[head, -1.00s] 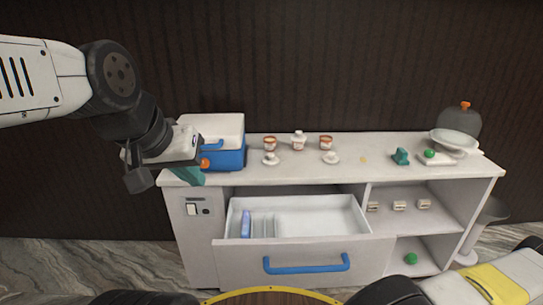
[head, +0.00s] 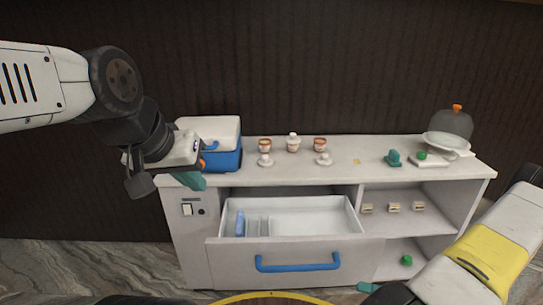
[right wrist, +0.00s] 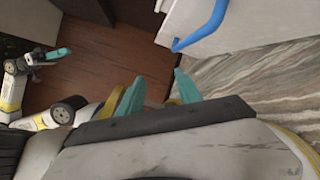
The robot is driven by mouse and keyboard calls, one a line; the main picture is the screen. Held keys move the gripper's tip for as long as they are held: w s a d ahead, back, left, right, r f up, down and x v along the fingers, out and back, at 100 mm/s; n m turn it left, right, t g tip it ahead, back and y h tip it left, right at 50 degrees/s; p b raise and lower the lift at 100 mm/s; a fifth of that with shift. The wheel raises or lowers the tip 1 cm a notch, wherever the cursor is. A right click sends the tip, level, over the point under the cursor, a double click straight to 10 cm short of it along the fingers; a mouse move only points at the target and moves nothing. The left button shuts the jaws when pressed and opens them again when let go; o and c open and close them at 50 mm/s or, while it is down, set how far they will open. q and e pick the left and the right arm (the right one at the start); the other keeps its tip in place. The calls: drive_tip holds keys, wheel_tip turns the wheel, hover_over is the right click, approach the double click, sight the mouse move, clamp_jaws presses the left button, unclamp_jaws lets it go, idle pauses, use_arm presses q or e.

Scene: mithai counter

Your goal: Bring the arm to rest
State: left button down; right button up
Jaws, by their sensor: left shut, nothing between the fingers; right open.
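My left gripper (head: 190,180) hangs from the raised left arm at the left of the head view. Its teal fingers are shut and empty, in front of the counter's left end near the blue cooler (head: 228,160). My right arm (head: 465,270) comes in at the lower right. One teal fingertip of my right gripper (head: 368,287) shows below the drawer front. In the right wrist view both teal fingers of my right gripper (right wrist: 158,90) are spread apart, with nothing between them.
The open drawer (head: 290,254) with its blue handle (head: 298,265) sticks out from the white counter (head: 300,175). Cups, a teal item (head: 394,158) and a domed stand (head: 447,140) are on top. The right shelves hold small items and a green ball (head: 406,260). Marble floor shows at left.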

drive_tip(key=a+r+n+h, duration=0.4)
drive_tip(key=r+n, duration=0.7)
drive_tip(key=r, duration=0.1)
drive_tip(key=s+a+r+n+h, duration=0.1)
drive_tip(key=a+r+n+h, duration=0.3)
drive_tip(key=r+n, duration=0.7)
drive_tip(key=a+r+n+h, duration=0.3)
drive_tip(key=r+n+h, duration=0.3)
drive_tip(key=r+n, duration=0.6)
drive_tip(key=shift+s+a+r, duration=0.35)
drive_tip(key=shift+a+r, duration=0.05)
drive_tip(key=shift+r, duration=0.3)
